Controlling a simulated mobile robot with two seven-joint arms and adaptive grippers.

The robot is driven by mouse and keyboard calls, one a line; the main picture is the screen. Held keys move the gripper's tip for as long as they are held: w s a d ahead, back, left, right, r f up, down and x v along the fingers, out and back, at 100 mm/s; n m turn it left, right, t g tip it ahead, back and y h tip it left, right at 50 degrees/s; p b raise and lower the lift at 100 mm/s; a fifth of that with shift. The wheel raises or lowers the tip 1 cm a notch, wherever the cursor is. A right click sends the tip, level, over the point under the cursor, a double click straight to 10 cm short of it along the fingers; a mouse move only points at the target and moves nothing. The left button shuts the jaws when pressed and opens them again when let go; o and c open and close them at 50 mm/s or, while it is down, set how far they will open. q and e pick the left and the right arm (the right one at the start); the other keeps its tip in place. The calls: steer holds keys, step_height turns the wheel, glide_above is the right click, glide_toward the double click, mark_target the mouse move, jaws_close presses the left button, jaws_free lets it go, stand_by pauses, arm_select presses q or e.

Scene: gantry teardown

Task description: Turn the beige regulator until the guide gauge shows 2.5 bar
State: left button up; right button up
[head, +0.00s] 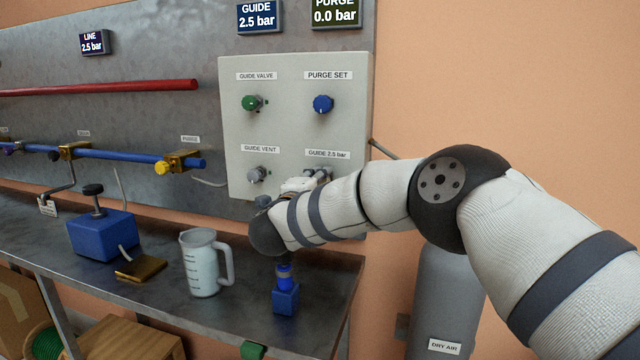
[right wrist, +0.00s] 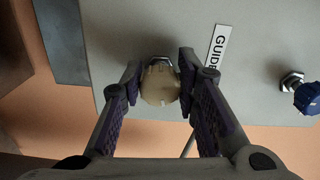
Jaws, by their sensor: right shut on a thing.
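The beige regulator (right wrist: 160,88) is a round knob on the grey panel (head: 295,125). In the right wrist view it sits between the fingers of my right gripper (right wrist: 160,75), which is shut on it. In the head view my right gripper (head: 318,175) is at the panel's lower right, under the label "GUIDE 2.5 bar" (head: 327,154), and mostly hides the knob. The guide gauge (head: 259,17) above the panel reads 2.5 bar. My left gripper is not in view.
On the panel are a green guide valve (head: 251,103), a blue purge set knob (head: 323,104) and a grey guide vent knob (head: 256,174). A measuring jug (head: 201,265) and blue block (head: 101,236) stand on the bench. The purge gauge (head: 335,13) reads 0.0 bar.

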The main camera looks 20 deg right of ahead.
steer(key=shift+f+n, duration=0.1)
steer(key=shift+n, duration=0.4)
steer(key=o, duration=1.2)
steer(key=shift+c, duration=0.2)
steer(key=v, duration=1.2)
